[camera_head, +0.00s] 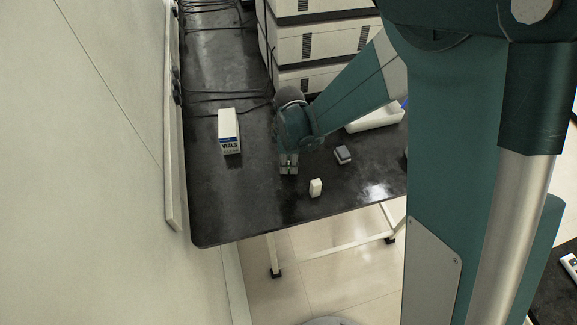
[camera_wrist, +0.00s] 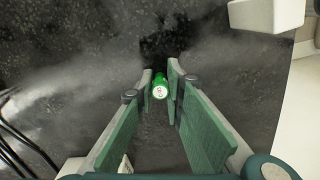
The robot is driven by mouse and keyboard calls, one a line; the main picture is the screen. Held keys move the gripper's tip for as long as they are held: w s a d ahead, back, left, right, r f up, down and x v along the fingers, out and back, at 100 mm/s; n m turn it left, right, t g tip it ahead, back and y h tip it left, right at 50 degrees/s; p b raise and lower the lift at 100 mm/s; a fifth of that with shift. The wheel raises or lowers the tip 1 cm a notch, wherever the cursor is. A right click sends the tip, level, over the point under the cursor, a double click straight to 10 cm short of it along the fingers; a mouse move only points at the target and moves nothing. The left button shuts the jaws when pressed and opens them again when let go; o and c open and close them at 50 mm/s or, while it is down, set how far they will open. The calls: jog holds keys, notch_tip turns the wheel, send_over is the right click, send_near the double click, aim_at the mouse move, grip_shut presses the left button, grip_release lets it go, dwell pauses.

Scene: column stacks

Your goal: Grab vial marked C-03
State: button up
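A small green vial (camera_wrist: 159,91) with a pale round marked top shows in the wrist view, seen nearly end-on. The marking is too small to read, so I cannot tell whether it says C-03. My gripper (camera_wrist: 161,80) has its fingertips on either side of the vial, with almost no gap, and looks shut on it. In the head view my gripper (camera_head: 288,166) points down over the dark table. The vial cannot be made out there.
A white box labelled VIALS (camera_head: 229,132) stands left of my gripper on the black table (camera_head: 240,205). A small white block (camera_head: 316,188) and a grey block (camera_head: 343,155) lie to the right. Large pale units (camera_head: 325,45) stand behind, and cables (camera_head: 225,97) run at the back left.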

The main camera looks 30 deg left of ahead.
aim_at(289, 162)
jog(key=shift+r, duration=0.1)
jog(key=shift+r+p, duration=0.95)
jog(key=shift+r, duration=3.95)
